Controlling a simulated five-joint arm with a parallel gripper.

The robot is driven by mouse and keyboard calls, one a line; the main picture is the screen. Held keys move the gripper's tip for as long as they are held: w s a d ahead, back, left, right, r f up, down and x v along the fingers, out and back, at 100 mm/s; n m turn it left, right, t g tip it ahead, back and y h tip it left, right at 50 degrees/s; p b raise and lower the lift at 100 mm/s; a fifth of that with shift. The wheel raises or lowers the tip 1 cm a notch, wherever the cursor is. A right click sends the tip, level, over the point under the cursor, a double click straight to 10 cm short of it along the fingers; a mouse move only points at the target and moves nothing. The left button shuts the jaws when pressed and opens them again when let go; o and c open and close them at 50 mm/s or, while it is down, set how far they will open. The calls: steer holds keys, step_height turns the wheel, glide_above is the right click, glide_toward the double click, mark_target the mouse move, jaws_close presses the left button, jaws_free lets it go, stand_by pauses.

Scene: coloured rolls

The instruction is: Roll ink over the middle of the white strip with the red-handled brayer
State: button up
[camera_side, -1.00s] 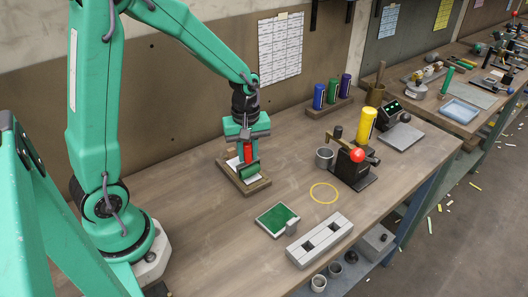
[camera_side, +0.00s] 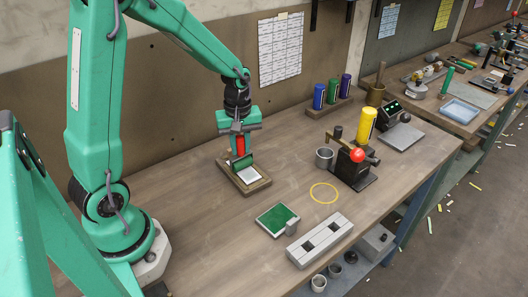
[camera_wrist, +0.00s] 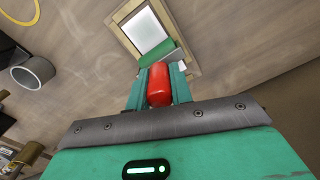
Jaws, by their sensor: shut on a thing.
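My gripper (camera_side: 239,138) is shut on the red handle of the brayer (camera_side: 240,147). The red handle also shows between the fingers in the wrist view (camera_wrist: 159,84). The brayer's green roller (camera_wrist: 158,54) lies across one end of the white strip (camera_wrist: 145,30), over its wooden board (camera_wrist: 118,32). In the side view the strip (camera_side: 250,174) shows in front of the roller, and the part behind is hidden. I see no clear green mark on the visible white. Whether the roller touches the strip I cannot tell.
A green ink pad (camera_side: 270,221) and a grey slotted block (camera_side: 320,240) lie nearer the camera. A yellow ring (camera_side: 323,193) marks the table. A grey cup (camera_side: 324,158) and a black device with a red knob (camera_side: 357,156) stand to the right. Coloured rolls (camera_side: 332,90) stand behind.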

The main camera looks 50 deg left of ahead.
steer(key=shift+a, duration=0.1)
steer(key=shift+a, duration=1.65)
steer(key=shift+r, duration=0.1)
steer(key=shift+w+r, duration=0.1)
steer(key=shift+r, duration=2.8)
steer(key=shift+r, duration=0.1)
steer(key=shift+r, duration=1.4)
steer(key=shift+d, duration=0.15)
